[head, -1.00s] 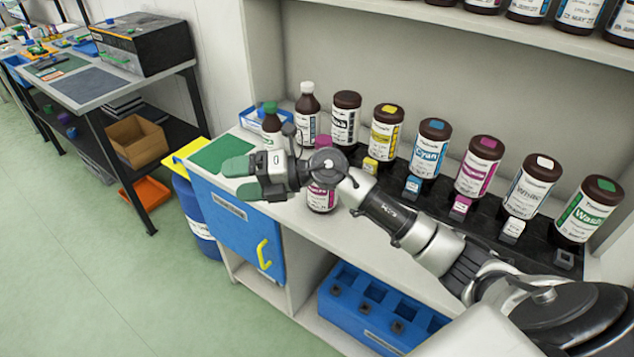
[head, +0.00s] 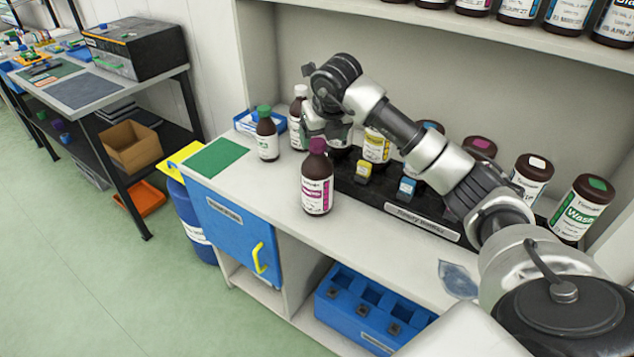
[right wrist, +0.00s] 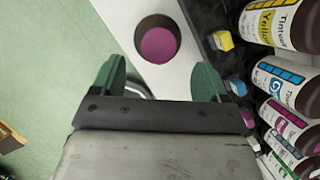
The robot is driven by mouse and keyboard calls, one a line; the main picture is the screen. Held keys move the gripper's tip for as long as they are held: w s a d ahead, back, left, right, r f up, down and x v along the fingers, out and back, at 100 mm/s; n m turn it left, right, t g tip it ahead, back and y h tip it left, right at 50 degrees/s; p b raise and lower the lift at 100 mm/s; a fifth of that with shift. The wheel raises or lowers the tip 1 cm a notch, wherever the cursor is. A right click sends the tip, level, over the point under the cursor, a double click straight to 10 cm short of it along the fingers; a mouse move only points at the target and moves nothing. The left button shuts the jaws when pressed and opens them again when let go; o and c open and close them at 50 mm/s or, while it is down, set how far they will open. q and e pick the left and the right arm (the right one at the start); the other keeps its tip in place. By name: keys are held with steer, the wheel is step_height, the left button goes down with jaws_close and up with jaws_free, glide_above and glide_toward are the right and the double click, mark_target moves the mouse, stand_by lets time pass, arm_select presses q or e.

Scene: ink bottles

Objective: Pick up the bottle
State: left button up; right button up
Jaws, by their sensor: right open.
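A brown bottle with a magenta cap and magenta label (head: 317,190) stands upright on the white counter, in front of the black bottle rack. In the right wrist view its round magenta cap (right wrist: 158,44) is seen from above, beyond the gap between the fingertips. My right gripper (head: 318,125) hangs above and just behind this bottle in the head view. In the right wrist view its green fingers (right wrist: 160,68) are apart with nothing between them. My left gripper is not in view.
A green-capped bottle (head: 266,135) and a white-capped bottle (head: 298,118) stand to the left. The black rack (head: 425,222) holds several ink bottles behind my arm. A green mat (head: 215,158) lies at the counter's left end. The counter's front edge is near the magenta bottle.

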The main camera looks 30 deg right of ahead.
mark_target(318, 142)
steer(key=x, duration=0.2)
steer(key=p+x, duration=0.1)
steer(key=x, duration=0.2)
steer(key=shift+w+p, duration=0.3)
steer(key=shift+w, duration=0.15)
jaws_close()
